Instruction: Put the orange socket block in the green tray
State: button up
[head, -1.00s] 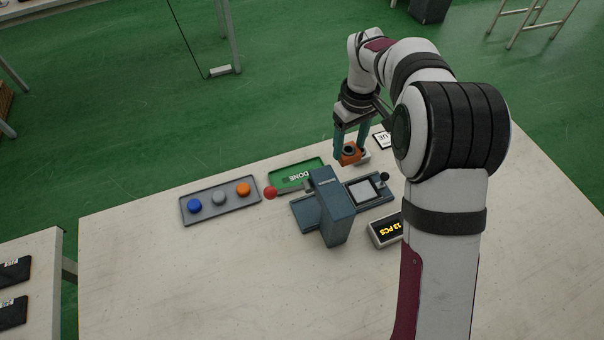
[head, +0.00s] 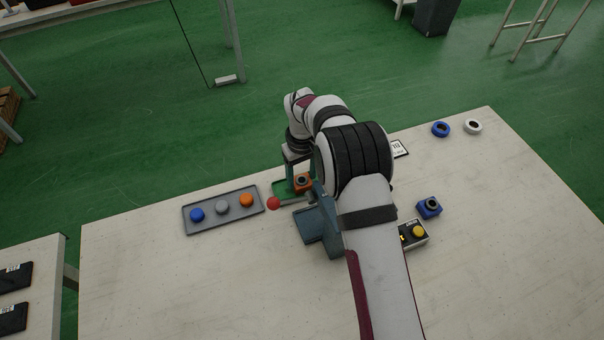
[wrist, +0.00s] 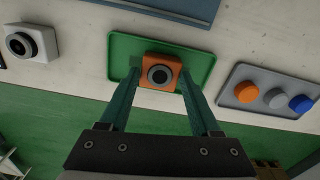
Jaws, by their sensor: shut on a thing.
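The orange socket block (head: 303,182) has a dark round socket on top; it also shows in the wrist view (wrist: 160,72). My gripper (wrist: 158,80) is shut on it, with a teal finger at each side. The green tray (wrist: 203,60) lies under the block in the wrist view, with its rim showing around it. In the head view the tray (head: 281,187) is partly hidden by my gripper and the block. I cannot tell whether the block touches the tray floor.
A grey tray (head: 233,212) with blue, grey and orange round pieces lies to the left. A blue-grey press (head: 322,228) with a red-knobbed lever (head: 273,203) stands close in front of the green tray. A blue block (head: 429,208) and a counter box (head: 414,235) lie right. A white block (wrist: 32,42) shows in the wrist view.

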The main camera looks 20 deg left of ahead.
aim_at(302, 180)
jog(key=shift+f, duration=0.1)
jog(key=o, duration=1.4)
notch_tip(302, 180, up, 11)
jog(key=s+d+r+m, duration=0.3)
jog(key=d+r, duration=0.2)
jog(key=d, duration=0.3)
jog(key=s+d+r+m, duration=0.3)
jog(key=s+d+r, duration=0.1)
jog(key=d+r, duration=0.25)
jog(key=s+d+f+m, duration=0.1)
jog(key=s+d+m, duration=0.2)
jog(key=s, duration=0.4)
jog(key=s+d+f+m+y, duration=0.1)
jog(key=s+d+m, duration=0.2)
jog(key=s+d, duration=0.2)
jog(key=s+d+f+m, duration=0.1)
jog(key=s+d+m, duration=0.3)
jog(key=s, duration=0.5)
jog(key=shift+s+d+f+y, duration=0.1)
jog(key=shift+s+d+y, duration=0.1)
jog(key=shift+d+y, duration=0.2)
